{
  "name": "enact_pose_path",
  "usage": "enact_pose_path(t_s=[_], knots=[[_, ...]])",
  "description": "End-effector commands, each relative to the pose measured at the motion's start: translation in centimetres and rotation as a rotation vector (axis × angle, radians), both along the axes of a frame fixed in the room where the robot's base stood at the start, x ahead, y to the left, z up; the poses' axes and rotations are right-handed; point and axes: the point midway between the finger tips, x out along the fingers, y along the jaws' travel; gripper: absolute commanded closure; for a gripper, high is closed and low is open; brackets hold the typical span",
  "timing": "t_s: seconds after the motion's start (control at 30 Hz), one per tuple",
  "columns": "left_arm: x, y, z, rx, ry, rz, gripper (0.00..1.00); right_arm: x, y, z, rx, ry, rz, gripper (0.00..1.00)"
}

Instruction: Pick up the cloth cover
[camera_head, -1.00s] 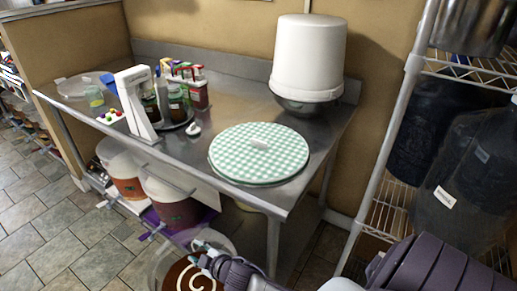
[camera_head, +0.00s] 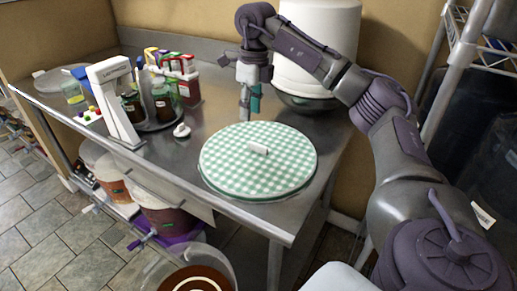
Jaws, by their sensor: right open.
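The cloth cover (camera_head: 235,168) is a round, green-and-white checkered disc with a small white handle (camera_head: 258,149) at its middle. It lies flat near the front right corner of the steel table. My right gripper (camera_head: 246,112) points down behind the cover, a little left of the handle in the picture. My left gripper is not in the view.
A white bucket (camera_head: 318,50) rests upside down in a metal bowl (camera_head: 308,102) behind the cover. A white stand (camera_head: 114,100), a small white item (camera_head: 181,130) and a tray of bottles (camera_head: 162,105) stand left. Buckets (camera_head: 165,215) sit below the steel table (camera_head: 160,168). A wire shelf stands right.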

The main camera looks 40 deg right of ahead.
Motion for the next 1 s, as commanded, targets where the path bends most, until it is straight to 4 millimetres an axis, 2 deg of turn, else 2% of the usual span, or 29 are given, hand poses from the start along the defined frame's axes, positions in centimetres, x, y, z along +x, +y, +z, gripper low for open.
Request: enact_pose_path(t_s=[0.07,0.17,0.5,0.77,1.0], knots=[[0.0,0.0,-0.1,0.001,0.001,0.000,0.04,-0.9,-1.7,0.8,-0.048,0.022,-0.027,0.59],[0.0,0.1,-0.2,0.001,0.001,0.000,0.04,-1.5,-2.5,0.3,-0.072,0.037,-0.042,0.59],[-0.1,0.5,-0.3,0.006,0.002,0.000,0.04,-1.5,-2.4,-5.9,-0.070,0.038,-0.040,0.59],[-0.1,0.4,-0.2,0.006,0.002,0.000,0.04,-1.3,-2.3,-7.9,-0.069,0.036,-0.040,0.59],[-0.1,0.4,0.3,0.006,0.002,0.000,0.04,-1.0,-2.0,-11.4,-0.069,0.037,-0.040,0.59]])
